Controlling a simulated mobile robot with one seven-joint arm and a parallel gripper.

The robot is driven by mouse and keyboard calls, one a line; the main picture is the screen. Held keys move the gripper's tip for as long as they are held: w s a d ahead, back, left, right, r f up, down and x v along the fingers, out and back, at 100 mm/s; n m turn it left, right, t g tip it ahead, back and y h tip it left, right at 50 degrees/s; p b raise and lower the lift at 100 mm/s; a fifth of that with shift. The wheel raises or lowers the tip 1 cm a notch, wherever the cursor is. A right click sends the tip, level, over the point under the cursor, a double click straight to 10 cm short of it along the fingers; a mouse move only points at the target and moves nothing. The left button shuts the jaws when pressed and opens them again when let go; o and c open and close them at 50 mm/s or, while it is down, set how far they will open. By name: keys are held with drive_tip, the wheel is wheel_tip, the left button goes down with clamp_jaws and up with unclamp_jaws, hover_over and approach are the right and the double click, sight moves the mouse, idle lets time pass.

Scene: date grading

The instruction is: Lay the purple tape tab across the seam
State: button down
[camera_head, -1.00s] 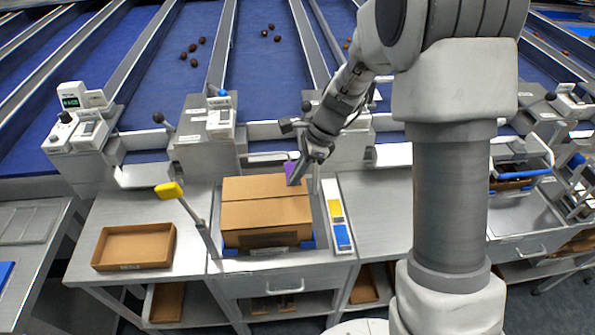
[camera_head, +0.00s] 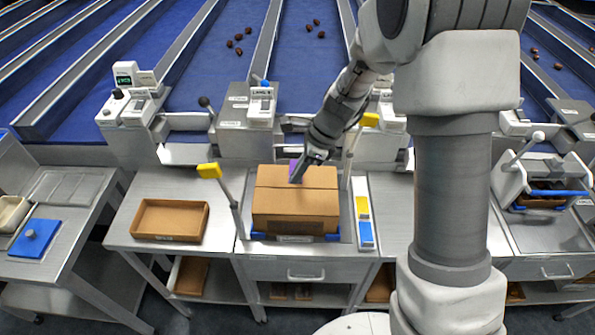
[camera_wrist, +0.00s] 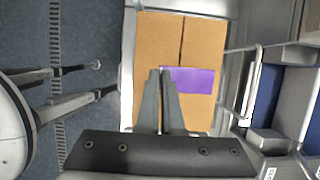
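A closed brown carton (camera_head: 295,208) sits on the bench, with its seam running left to right across its top. In the wrist view the carton (camera_wrist: 158,40) fills the middle and its seam shows as a dark line. My gripper (camera_head: 298,179) is over the carton top, its fingers (camera_wrist: 160,72) close together on one end of the purple tape tab (camera_wrist: 190,80). The tab reaches across the line of the seam in the wrist view.
Yellow-tipped posts (camera_head: 210,171) stand at both sides of the carton. An open shallow tray (camera_head: 205,222) lies to the left. A strip with yellow and blue blocks (camera_head: 364,235) lies close on the right. Sorting machines (camera_head: 249,118) stand behind the bench.

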drive_tip(key=shift+f+b, duration=2.1)
drive_tip(key=shift+f, duration=0.85)
drive_tip(key=shift+f, duration=0.25)
drive_tip(key=c, duration=1)
unclamp_jaws()
drive_tip(key=shift+c, duration=0.6)
drive_tip(key=shift+r, duration=0.1)
